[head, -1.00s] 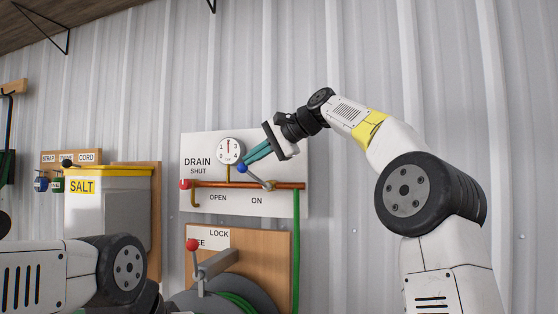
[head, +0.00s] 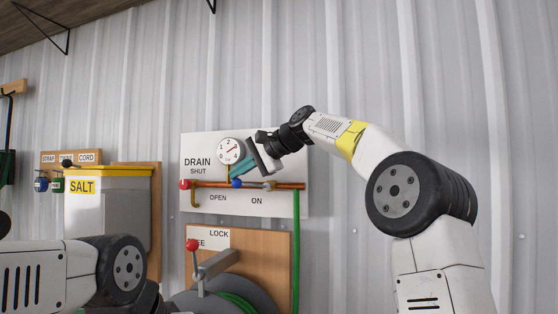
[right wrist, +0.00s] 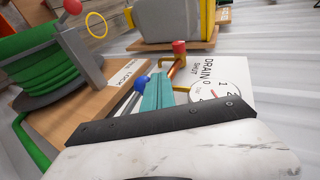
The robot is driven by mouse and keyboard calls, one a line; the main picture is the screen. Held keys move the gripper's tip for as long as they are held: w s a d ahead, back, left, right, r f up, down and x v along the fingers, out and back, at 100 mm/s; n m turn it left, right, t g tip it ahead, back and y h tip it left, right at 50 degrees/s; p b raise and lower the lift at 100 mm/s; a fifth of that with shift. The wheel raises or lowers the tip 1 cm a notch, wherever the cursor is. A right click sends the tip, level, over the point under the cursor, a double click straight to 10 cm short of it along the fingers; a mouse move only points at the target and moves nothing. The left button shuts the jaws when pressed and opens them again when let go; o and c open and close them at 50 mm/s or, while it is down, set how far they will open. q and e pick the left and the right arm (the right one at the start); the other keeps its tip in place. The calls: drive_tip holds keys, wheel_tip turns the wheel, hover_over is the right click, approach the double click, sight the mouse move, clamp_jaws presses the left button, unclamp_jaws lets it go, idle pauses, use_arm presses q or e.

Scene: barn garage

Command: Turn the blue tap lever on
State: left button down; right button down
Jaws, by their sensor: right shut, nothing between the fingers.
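The blue tap lever's ball (head: 237,183) is at the left end of its grey arm, which lies about level along the copper pipe (head: 288,185), above the word ON. My right gripper (head: 233,173) is shut and empty, its teal fingertips just above the ball. In the right wrist view the shut teal fingers (right wrist: 157,92) are right beside the blue ball (right wrist: 141,82); I cannot tell whether they touch it. The round gauge (head: 230,151) has its needle pointing up and right. My left arm shows at the lower left, but its gripper is out of view.
A red-knobbed drain lever (head: 184,184) is left on the same white board (head: 292,148). Below are a red-topped reel lock lever (head: 192,245) and a green hose. A yellow-lidded salt bin (head: 122,215) stands left. The wall right of the board is bare.

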drive_tip(key=shift+f, duration=0.1)
idle(0.5)
drive_tip(key=v, duration=0.7)
drive_tip(key=shift+s+d, duration=0.15)
drive_tip(key=shift+d, duration=0.1)
drive_tip(key=s+d+f+n+h, duration=0.2)
drive_tip(key=s+d+f, duration=0.4)
drive_tip(key=s+f, duration=0.4)
drive_tip(key=s+d+f+n+h, duration=0.1)
drive_tip(key=s+d+f+h, duration=0.3)
drive_tip(key=s+d+f, duration=0.3)
drive_tip(key=s+d+f+n+h, duration=0.2)
drive_tip(key=s+d+f, duration=0.4)
drive_tip(key=s+f, duration=0.7)
wheel_tip(320, 180, down, 4)
drive_tip(key=shift+s+d+n+h, duration=0.3)
drive_tip(key=shift+d+h, duration=0.1)
